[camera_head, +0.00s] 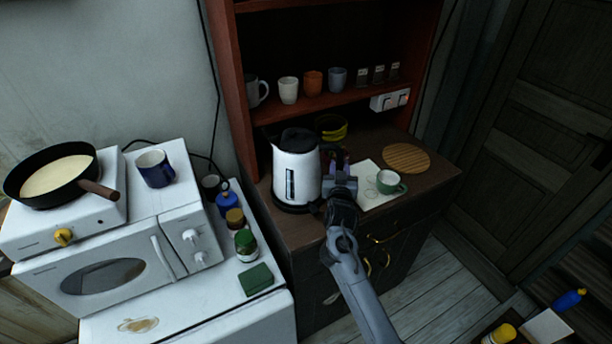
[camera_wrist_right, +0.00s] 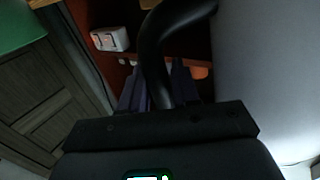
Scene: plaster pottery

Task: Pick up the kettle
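The white kettle (camera_head: 296,170) with a black lid stands upright on its dark base on the wooden cabinet top, its black handle on the right side. My right gripper (camera_head: 337,166) is at the handle side of the kettle. In the right wrist view the black curved handle (camera_wrist_right: 156,50) passes between the two fingers of my right gripper (camera_wrist_right: 160,88), which sit close on both sides of it with no clear gap. The kettle's pale body (camera_wrist_right: 265,80) fills the right of that view. My left gripper is not in view.
A green cup (camera_head: 389,182) on a white sheet and a round wooden board (camera_head: 406,158) lie right of the gripper. A yellow-black bowl (camera_head: 331,127) is behind. The shelf (camera_head: 330,98) with cups hangs above. A microwave (camera_head: 110,270) stands left.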

